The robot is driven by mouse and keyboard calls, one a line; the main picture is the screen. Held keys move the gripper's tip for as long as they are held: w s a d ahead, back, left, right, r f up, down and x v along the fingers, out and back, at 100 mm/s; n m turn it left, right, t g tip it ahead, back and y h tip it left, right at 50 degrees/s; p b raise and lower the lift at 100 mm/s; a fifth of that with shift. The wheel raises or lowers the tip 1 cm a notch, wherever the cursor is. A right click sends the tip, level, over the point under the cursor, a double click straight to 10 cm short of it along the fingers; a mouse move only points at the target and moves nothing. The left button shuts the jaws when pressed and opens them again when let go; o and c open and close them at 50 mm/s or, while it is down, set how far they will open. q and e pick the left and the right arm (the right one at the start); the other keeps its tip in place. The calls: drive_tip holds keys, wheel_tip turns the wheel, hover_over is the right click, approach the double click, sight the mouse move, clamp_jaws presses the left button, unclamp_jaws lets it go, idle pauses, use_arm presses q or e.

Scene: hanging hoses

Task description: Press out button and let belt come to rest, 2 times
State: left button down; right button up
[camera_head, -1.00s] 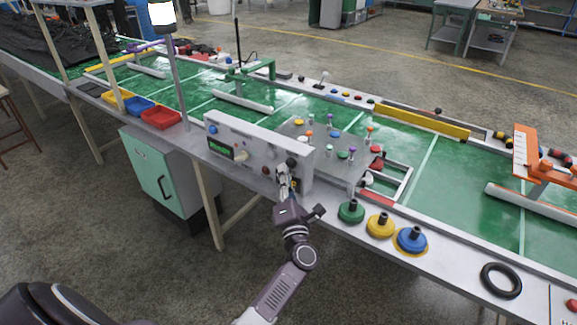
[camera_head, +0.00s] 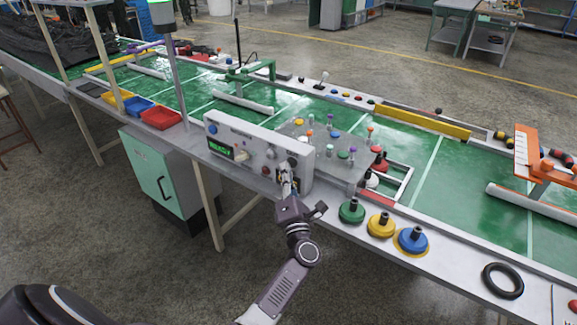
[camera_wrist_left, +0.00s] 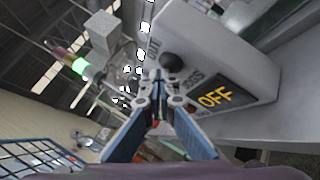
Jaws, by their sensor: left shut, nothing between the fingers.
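The white control box (camera_head: 240,142) stands on the near edge of the belt table, with a lit green display (camera_head: 220,149) that seems to read READY. My left gripper (camera_head: 287,176) is shut and empty, with its tips in front of the box's right end. In the left wrist view, the gripper (camera_wrist_left: 160,88) points up at the box (camera_wrist_left: 215,50), close to a dark round knob (camera_wrist_left: 172,63). An amber OFF sign (camera_wrist_left: 214,97) shows there. The out button cannot be made out for certain; the fingers may cover it. My right gripper is out of view.
The green belt (camera_head: 437,180) carries a grey plate (camera_head: 310,147) with coloured knobs behind the box. Green, yellow and blue knobs (camera_head: 412,240) and a black ring (camera_head: 502,281) lie along the near edge. Red, blue and yellow bins (camera_head: 161,118) stand left. The signal lamp (camera_head: 161,12) glows green.

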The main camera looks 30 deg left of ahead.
use_arm(q)
drive_tip(key=shift+s, duration=0.15)
drive_tip(key=shift+s+p, duration=0.4)
drive_tip(key=shift+s, duration=0.35)
drive_tip(key=s+p, duration=0.2)
drive_tip(key=s, duration=0.3)
drive_tip(key=shift+a, duration=0.2)
idle(0.4)
idle(1.4)
